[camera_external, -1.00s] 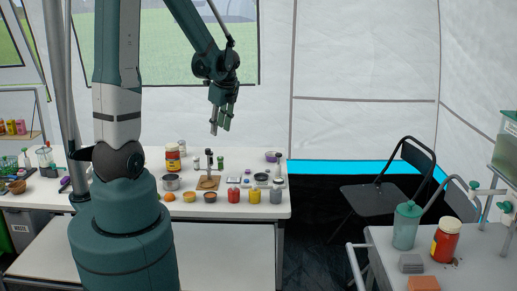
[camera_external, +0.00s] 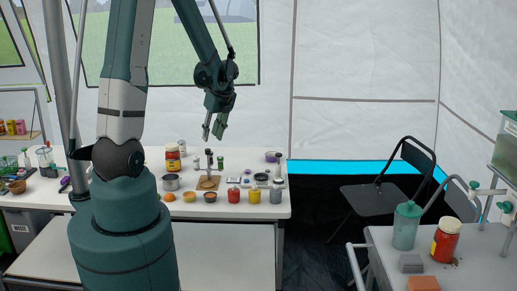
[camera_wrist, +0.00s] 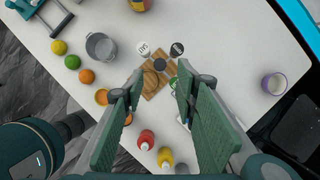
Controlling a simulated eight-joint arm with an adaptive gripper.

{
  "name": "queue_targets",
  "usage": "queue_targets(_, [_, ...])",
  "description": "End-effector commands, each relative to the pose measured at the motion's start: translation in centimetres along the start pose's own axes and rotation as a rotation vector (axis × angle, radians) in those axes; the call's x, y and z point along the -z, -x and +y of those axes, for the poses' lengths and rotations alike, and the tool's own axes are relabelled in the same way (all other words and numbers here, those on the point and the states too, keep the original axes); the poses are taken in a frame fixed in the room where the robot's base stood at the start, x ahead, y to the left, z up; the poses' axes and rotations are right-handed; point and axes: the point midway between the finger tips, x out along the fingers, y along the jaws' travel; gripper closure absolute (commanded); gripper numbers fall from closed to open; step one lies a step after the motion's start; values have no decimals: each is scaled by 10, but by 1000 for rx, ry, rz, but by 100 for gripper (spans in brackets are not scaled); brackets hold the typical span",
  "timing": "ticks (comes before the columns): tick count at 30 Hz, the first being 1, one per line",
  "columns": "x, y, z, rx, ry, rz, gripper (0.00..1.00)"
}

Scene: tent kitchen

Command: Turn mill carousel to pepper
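The likely mill carousel (camera_external: 208,182) is a wooden base with a dark upright post on the table. In the wrist view its wooden board (camera_wrist: 152,88) carries a round wooden disc and a dark round top (camera_wrist: 159,65). At the board's far end are a white round top (camera_wrist: 143,48) and a black round top (camera_wrist: 177,49), both with small lettering too small to read surely. My gripper (camera_external: 214,136) hangs above the table, over the board and apart from it. Its green fingers (camera_wrist: 160,82) are spread with nothing between them.
A metal pot (camera_wrist: 101,46), several fruits and small bowls are left of the board. Red (camera_wrist: 146,139) and yellow (camera_wrist: 165,156) bottles stand in front. A purple-rimmed cup (camera_wrist: 274,83) is at the right. A red-and-yellow jar (camera_external: 173,158) stands behind the pot.

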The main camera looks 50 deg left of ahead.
Motion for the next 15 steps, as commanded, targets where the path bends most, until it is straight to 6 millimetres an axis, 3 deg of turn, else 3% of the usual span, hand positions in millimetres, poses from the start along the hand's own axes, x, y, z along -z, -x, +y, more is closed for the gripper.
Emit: queue_targets(15, [0, -32, 0, 0, 1, 0, 70])
